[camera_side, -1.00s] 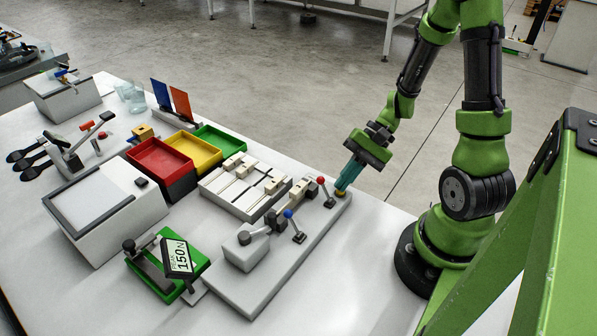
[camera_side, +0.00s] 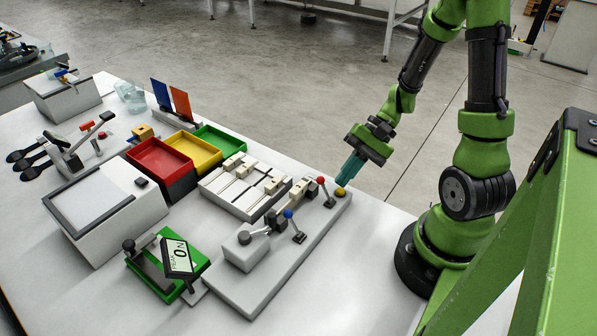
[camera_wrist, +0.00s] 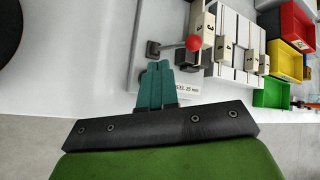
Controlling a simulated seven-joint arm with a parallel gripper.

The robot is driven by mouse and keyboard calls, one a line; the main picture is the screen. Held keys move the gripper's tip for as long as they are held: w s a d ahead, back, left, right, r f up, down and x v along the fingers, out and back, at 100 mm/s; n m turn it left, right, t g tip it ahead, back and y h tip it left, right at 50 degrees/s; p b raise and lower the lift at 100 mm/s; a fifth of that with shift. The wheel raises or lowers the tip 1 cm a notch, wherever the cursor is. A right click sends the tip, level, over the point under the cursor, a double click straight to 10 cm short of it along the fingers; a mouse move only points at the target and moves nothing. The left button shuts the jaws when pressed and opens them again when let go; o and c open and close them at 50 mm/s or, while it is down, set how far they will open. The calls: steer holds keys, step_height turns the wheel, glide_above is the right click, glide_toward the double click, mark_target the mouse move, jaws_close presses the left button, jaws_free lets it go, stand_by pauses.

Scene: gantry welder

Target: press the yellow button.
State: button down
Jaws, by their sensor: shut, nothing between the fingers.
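The yellow button (camera_side: 340,191) is a small round cap at the far right end of a long grey base plate (camera_side: 262,286). My gripper (camera_side: 343,183) has teal fingers and is just above the button, with a slight gap visible. Its fingers are together and hold nothing. In the wrist view my gripper (camera_wrist: 156,66) points toward the grey plate. The yellow button does not show there and is probably hidden by the fingers.
A red-knobbed lever (camera_side: 321,181) stands close left of the button, and a blue-knobbed lever (camera_side: 289,215) is nearer the front. A gauge display (camera_side: 178,254) on a green base reads 0 N. Red, yellow and green bins stand further back. Bare table lies right of the plate.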

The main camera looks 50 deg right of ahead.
steer(key=shift+r, duration=0.15)
step_height(320, 180, up, 5)
steer(key=shift+f, duration=0.1)
stand_by(0.6)
stand_by(0.5)
steer(key=shift+s+d+f+m+h, duration=0.25)
steer(key=shift+f+m+h, duration=0.05)
steer(key=shift+f, duration=0.1)
steer(key=h, duration=0.1)
step_height(320, 180, up, 7)
steer(key=n+t+h, duration=0.1)
steer(key=n+h, duration=0.4)
glide_above(341, 193)
steer(key=a+r+n+t, duration=0.3)
steer(key=a+r+n, duration=0.1)
steer(key=a+r, duration=0.2)
steer(key=shift+s+r, duration=0.3)
steer(key=shift+r, duration=0.5)
